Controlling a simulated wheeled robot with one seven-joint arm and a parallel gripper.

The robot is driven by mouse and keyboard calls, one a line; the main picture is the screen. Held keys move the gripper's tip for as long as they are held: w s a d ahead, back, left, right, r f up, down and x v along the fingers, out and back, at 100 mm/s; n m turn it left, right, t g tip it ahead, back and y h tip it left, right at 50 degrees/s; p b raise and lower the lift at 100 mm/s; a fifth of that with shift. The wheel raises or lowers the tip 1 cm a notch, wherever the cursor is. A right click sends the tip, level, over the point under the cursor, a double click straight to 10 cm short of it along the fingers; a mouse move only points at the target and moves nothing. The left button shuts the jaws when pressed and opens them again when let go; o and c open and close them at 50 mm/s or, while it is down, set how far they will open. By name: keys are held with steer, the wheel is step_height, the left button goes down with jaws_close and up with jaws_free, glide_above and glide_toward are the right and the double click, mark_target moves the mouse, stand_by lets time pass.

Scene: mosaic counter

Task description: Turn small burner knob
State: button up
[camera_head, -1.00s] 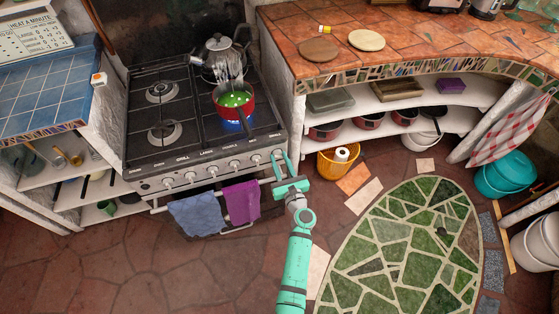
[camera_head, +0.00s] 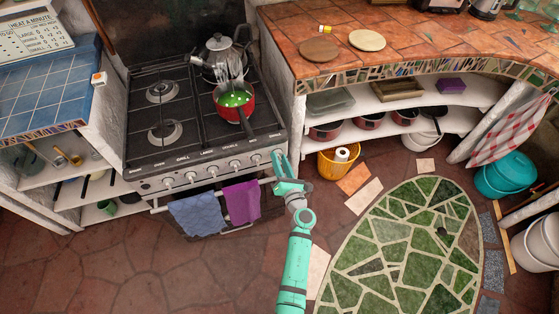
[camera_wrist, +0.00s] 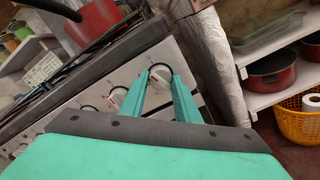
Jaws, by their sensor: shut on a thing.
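My gripper (camera_head: 280,156) is at the right end of that row and hides the rightmost knob in the head view. In the wrist view, my green fingers are shut on this rightmost white knob (camera_wrist: 160,77), which shows between the fingertips. Another knob (camera_wrist: 118,95) sits just left of the fingers, apart from them. A red pot (camera_head: 248,112) with green contents stands on the front right burner. No blue flame shows beneath it.
A kettle (camera_head: 216,52) stands on the back right burner. Blue (camera_head: 195,213) and purple (camera_head: 242,201) towels hang on the oven rail below the knobs. A yellow basket (camera_head: 338,166) sits on the floor to the right. The tiled floor in front is clear.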

steer(key=shift+m, duration=2.2)
steer(key=o, duration=1)
steer(key=shift+o, duration=0.2)
steer(key=shift+s, duration=0.1)
steer(key=v, duration=1)
steer(key=shift+s, duration=0.35)
steer(key=shift+d, duration=0.1)
